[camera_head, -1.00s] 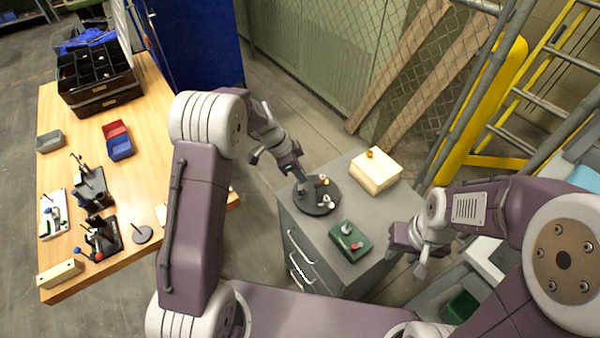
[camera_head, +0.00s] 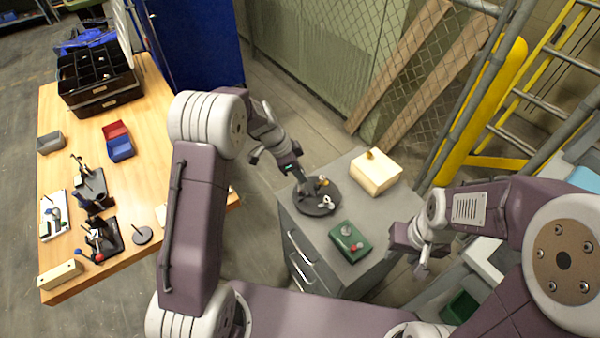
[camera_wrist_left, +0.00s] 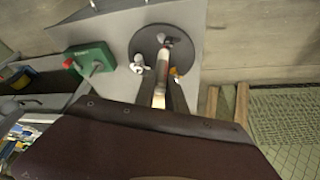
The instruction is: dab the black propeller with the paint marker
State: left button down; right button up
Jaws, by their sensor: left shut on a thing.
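My left gripper (camera_head: 300,180) is shut on the paint marker (camera_wrist_left: 161,72), a slim pale stick with a reddish band. It points at the round dark turntable (camera_head: 319,208) on the grey cabinet. In the left wrist view, the marker's far end is over or at a small dark propeller (camera_wrist_left: 162,38); whether they touch cannot be told. A white propeller (camera_head: 327,202) and an orange one (camera_head: 322,181) stand on the same disc, close to the gripper. My left gripper's fingers also show in the wrist view (camera_wrist_left: 160,95). My right gripper (camera_head: 423,262) hangs right of the cabinet, its jaws unclear.
A green box (camera_head: 350,242) with a red button sits at the cabinet's front. A cream block (camera_head: 376,174) with a yellow knob stands at its back right. A wooden workbench (camera_head: 160,100) with trays and fixtures is at the left.

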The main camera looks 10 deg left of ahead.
pick_arm(q)
notch_tip(320, 180, up, 4)
jog(key=shift+r+p, duration=0.25)
jog(key=shift+p, duration=0.9)
